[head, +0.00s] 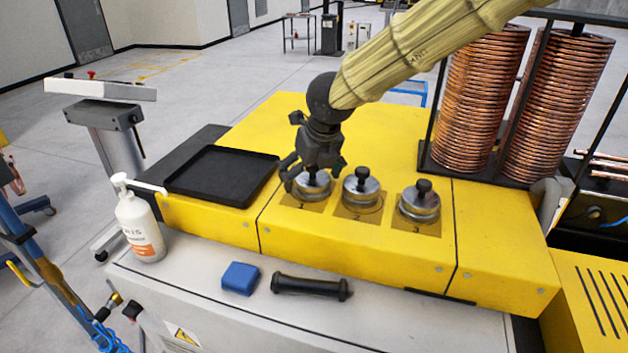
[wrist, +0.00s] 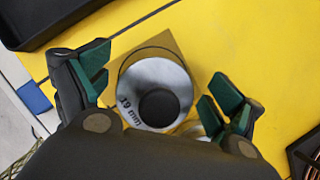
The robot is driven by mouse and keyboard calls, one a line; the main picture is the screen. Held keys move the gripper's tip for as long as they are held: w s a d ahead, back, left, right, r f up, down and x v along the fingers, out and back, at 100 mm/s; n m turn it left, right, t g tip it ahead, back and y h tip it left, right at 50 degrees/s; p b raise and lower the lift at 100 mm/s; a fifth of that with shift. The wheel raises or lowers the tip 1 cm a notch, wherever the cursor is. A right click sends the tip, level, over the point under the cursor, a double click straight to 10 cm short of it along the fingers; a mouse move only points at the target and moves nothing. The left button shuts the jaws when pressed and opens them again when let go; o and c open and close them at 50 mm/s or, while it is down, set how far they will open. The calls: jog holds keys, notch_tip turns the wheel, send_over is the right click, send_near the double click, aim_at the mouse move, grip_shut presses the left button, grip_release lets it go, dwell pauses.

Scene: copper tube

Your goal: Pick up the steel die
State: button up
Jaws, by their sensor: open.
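Three steel dies with black knobs stand in a row on numbered plates on the yellow machine top. The left die (head: 312,186) is at plate 1, the middle die (head: 361,192) at plate 2 and the right die (head: 420,204) at plate 3. My gripper (head: 314,178) is open over the left die, its fingers on either side of the knob. In the wrist view the left die (wrist: 155,90) reads "19 mm" and lies between the open green-padded fingers. I cannot tell whether the fingers touch it.
A black tray (head: 222,172) lies left of the dies. A white bottle (head: 138,222), blue block (head: 240,278) and black handle (head: 311,287) are on the pale front ledge. Copper coils (head: 487,95) stand on a rack at the back right.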

jog(key=c, duration=1.7)
jog(key=shift+c, duration=0.4)
jog(key=shift+r, duration=0.1)
